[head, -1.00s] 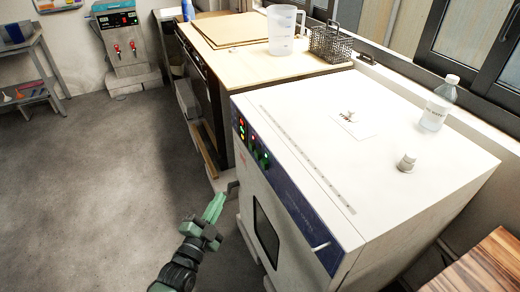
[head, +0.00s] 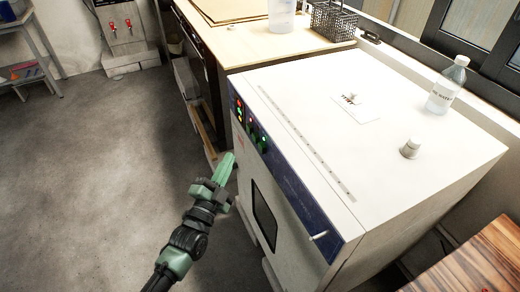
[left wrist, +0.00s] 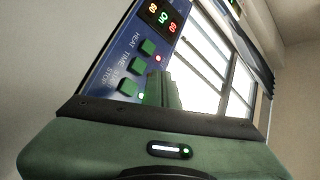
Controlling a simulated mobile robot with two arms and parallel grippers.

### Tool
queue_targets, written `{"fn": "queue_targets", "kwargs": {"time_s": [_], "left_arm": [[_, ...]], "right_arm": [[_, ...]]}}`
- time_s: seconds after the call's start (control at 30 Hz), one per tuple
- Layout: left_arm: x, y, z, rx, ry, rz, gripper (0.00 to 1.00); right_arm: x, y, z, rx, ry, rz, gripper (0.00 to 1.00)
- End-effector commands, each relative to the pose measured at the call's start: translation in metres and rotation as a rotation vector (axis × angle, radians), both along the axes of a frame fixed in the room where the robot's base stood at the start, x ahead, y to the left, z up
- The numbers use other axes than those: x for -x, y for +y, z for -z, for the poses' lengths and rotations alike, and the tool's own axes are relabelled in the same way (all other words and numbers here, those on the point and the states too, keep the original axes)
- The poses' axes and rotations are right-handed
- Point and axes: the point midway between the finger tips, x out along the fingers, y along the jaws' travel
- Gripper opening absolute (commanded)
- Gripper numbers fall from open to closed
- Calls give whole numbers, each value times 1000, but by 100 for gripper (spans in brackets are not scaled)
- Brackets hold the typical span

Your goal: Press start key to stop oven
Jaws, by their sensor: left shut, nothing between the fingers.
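The drying oven (head: 375,125) is a white box with a dark blue control panel (head: 300,190) along its front edge. In the left wrist view the panel (left wrist: 112,48) has lit digits (left wrist: 162,16) and a column of green keys labelled HEAT, TIME and, lowest, what reads as START/STOP. That lowest start key (left wrist: 127,86) has a lit green lamp near it. My left gripper (head: 229,158) is shut and empty, in front of the oven's left end, below the lit displays. In the wrist view its fingertips (left wrist: 163,80) appear just right of the start key; contact cannot be told. My right gripper is out of view.
A bench (head: 255,45) with a wire basket (head: 333,22) stands behind. The floor (head: 100,160) at left is clear.

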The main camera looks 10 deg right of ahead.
Motion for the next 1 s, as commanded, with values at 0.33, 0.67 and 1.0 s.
{"fn": "queue_targets", "kwargs": {"time_s": [0.33,0.67,1.0], "left_arm": [[-15,-44,1,2,-1,-1,0],[-19,-57,0,-1,0,0,0],[-19,-56,0,0,-1,-1,0]], "right_arm": [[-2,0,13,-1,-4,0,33],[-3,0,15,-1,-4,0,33],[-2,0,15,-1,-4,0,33]]}}
